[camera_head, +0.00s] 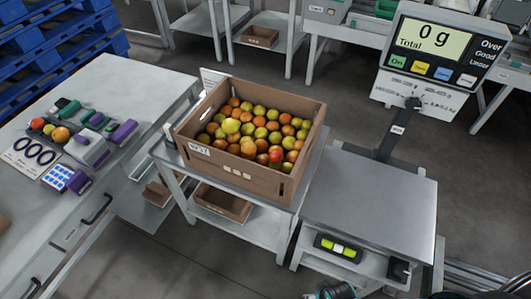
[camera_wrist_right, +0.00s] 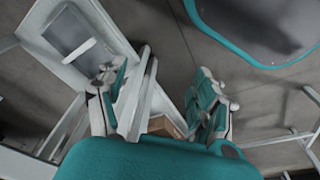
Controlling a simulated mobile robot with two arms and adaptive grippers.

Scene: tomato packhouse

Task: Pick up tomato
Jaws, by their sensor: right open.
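Several tomatoes, red, orange and green-yellow, fill a brown cardboard crate (camera_head: 235,172) on a grey stand in the head view. A red tomato (camera_head: 276,154) lies near the crate's front right, and a yellow-green one (camera_head: 231,126) sits high on the pile. My right gripper (camera_wrist_right: 172,75) shows in the right wrist view with its teal-padded fingers apart and nothing between them. In that view it is over the floor and stands, with no tomato visible. A small teal and dark part of mine shows at the head view's bottom edge. My left gripper is not in view.
The scale's bare metal plate (camera_head: 370,195) is right of the crate; its display (camera_head: 432,40) reads 0 g. The left table (camera_head: 120,85) holds colour samples and tools. Another box (camera_head: 222,203) sits below the crate.

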